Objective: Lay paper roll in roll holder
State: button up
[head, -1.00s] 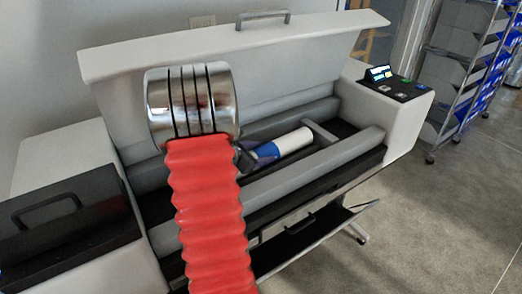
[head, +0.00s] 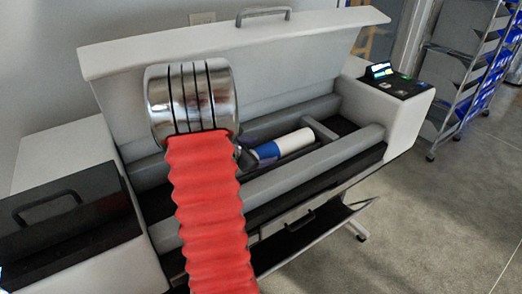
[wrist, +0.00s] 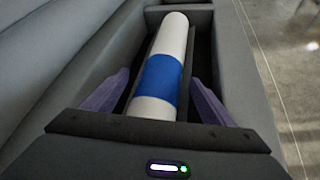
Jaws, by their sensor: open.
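The paper roll (head: 296,141) is white with a blue band and lies in the roll holder (head: 322,130), a dark trough inside the open large-format printer. In the wrist view the paper roll (wrist: 172,48) lies lengthwise in the trough, with its far end near the trough's end wall. My gripper (wrist: 160,100) is open, its two purple fingers on either side of the roll with gaps between them and it. The roll's near end is hidden by my gripper body.
The printer's lid (head: 290,62) stands raised behind the trough. A grey front rail (head: 330,160) runs along the near side. A control panel (head: 392,82) is at the right end. A shelf rack (head: 462,70) with blue bins stands at the far right, and the floor there is clear.

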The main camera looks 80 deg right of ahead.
jog(key=v, duration=1.3)
jog(key=shift+a+r, duration=0.3)
dwell(0.3)
